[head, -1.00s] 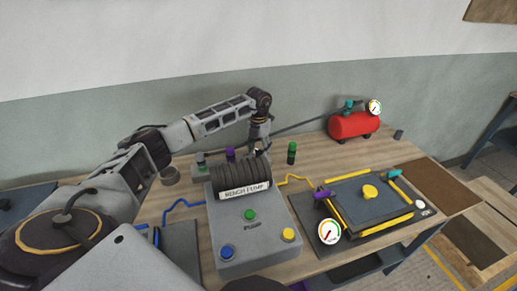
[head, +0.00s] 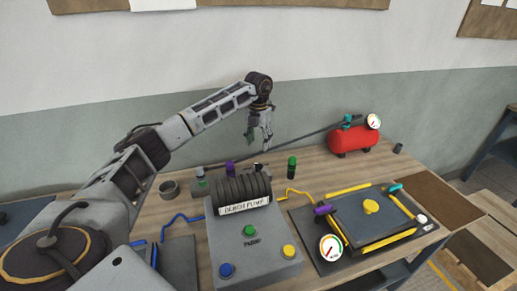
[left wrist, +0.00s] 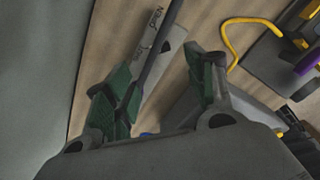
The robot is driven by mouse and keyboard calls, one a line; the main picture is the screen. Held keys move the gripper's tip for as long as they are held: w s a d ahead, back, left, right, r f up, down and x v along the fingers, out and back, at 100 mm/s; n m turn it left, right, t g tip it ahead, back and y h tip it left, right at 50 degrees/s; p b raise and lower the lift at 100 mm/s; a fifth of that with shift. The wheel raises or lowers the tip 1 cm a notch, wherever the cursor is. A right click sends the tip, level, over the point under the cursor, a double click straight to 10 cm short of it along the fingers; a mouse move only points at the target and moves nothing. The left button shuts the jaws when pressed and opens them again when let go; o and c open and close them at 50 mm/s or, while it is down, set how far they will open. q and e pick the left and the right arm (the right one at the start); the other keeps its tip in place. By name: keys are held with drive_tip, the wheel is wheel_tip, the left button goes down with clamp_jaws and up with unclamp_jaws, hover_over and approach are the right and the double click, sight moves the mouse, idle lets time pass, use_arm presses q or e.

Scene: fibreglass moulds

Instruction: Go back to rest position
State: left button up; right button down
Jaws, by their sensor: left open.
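My left gripper (head: 259,140) is raised above the back of the workbench, behind the bench pump (head: 225,235). Its fingers point down, are apart and hold nothing. In the left wrist view, the two green-padded fingers of the left gripper (left wrist: 160,88) are spread. My right gripper is in neither current view.
A red tank (head: 352,139) with a gauge stands at the back right. A mould plate with yellow edges (head: 350,217) lies at the right. Several capped bottles, including a green-capped one (head: 292,168), stand behind the pump.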

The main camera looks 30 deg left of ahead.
use_arm(q)
drive_tip(key=shift+r, duration=0.5)
drive_tip(key=shift+r, duration=0.15)
use_arm(e)
drive_tip(key=shift+r, duration=0.15)
use_arm(q)
wheel_tip(320, 180, up, 9)
drive_tip(key=p, duration=0.9)
use_arm(e)
drive_tip(key=s+a+r, duration=0.1)
drive_tip(key=a+r, duration=0.2)
drive_tip(key=r, duration=0.6)
drive_tip(key=shift+a, duration=0.15)
